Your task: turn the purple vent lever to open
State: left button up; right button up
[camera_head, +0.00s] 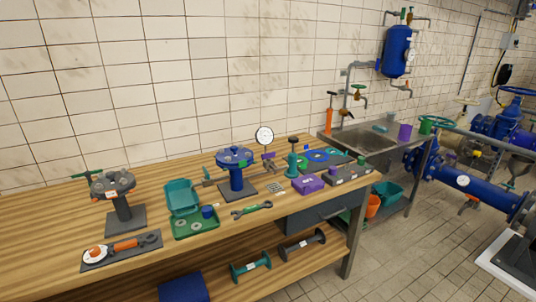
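A small purple lever-like piece (269,155) shows beside the blue-topped valve stand (235,160) on the wooden workbench, just below a round white gauge (264,135). It is too small to tell its exact angle or any open and shut marks. Neither of my grippers shows in the head view.
The bench (60,225) also carries a grey valve stand (120,200), teal trays (183,196), a green wrench (252,208) and a purple box (307,184). A metal sink (365,140) stands at right. Bare floor (400,250) lies right of the bench.

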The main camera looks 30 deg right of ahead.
aim_at(267, 156)
jog(key=k, duration=0.65)
jog(key=z, duration=0.65)
jog(key=i, duration=0.55)
jog(key=z, duration=0.9)
jog(key=i, duration=0.9)
jog(key=u, duration=0.75)
jog(key=i, duration=0.6)
jog(key=u, duration=0.65)
